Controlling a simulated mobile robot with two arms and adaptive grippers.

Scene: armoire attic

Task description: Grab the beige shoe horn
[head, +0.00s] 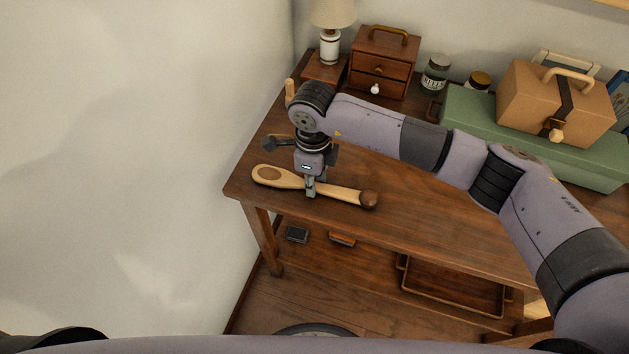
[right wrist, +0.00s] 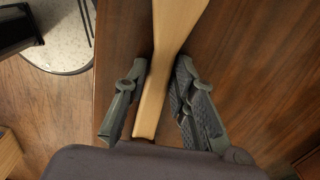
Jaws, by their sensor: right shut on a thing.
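The beige shoe horn (head: 343,193) lies along the front left part of the wooden table (head: 430,222) in the head view. It has a wide spoon end on the left and a dark round knob on the right. My right gripper (head: 310,190) points down and is shut around its narrow middle. In the right wrist view the shoe horn (right wrist: 155,95) runs between the two fingers of my right gripper (right wrist: 158,100). I cannot tell whether it is lifted off the tabletop. My left gripper is not in view.
A small drawer box (head: 383,65), a lamp (head: 330,45) and jars (head: 435,75) stand at the table's back. A green case (head: 480,125) with a tan box (head: 555,105) on it is at the right. A wall (head: 130,150) is close on the left.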

